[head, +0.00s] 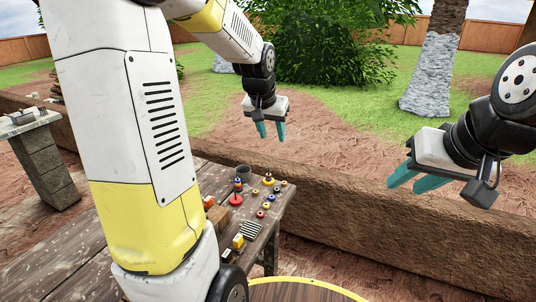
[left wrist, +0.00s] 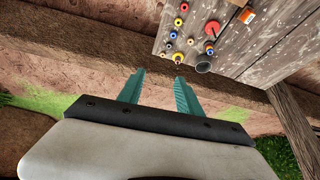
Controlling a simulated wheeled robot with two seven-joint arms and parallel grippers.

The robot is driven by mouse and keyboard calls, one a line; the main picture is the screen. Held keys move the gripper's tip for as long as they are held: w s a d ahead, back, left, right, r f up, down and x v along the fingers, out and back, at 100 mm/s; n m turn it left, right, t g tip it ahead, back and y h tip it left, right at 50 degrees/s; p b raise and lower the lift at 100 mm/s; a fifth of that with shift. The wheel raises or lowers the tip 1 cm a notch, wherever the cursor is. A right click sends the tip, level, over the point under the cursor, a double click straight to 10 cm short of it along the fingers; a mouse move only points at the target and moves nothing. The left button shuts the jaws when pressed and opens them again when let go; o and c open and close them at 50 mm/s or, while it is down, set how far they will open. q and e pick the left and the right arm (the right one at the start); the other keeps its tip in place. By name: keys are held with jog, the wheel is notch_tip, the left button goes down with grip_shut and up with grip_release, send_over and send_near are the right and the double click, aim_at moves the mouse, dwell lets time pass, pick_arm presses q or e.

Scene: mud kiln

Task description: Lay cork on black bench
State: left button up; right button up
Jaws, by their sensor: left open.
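I cannot make out a cork for certain in either view. No bench that is plainly black shows. My left gripper (head: 271,132) is open and empty, in the air beyond the far end of a weathered wooden table (head: 84,236). In the left wrist view its two teal fingers (left wrist: 158,88) stand apart with nothing between them. My right gripper (head: 405,187) is at the right, above the low mud wall, with its teal fingers apart and empty. My left arm hides part of the table.
The table bears a grey cup (head: 244,171), a red-based stacked piece (head: 237,193), a brown block (head: 218,216) and several small coloured pieces. A round yellow-rimmed top (head: 310,291) is at the bottom. A mud wall (head: 350,207) runs behind. A stone-legged bench (head: 44,160) stands left.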

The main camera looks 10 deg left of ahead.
pick_arm(q)
jog(key=s+d+r, duration=0.1)
jog(key=s+r, duration=0.1)
jog(key=s, duration=1)
jog(key=s+d+r+t+h, duration=0.1)
jog(key=s+r, duration=0.2)
jog(key=s, duration=0.9)
jog(key=shift+r+n, duration=0.2)
jog(key=shift+n, duration=0.2)
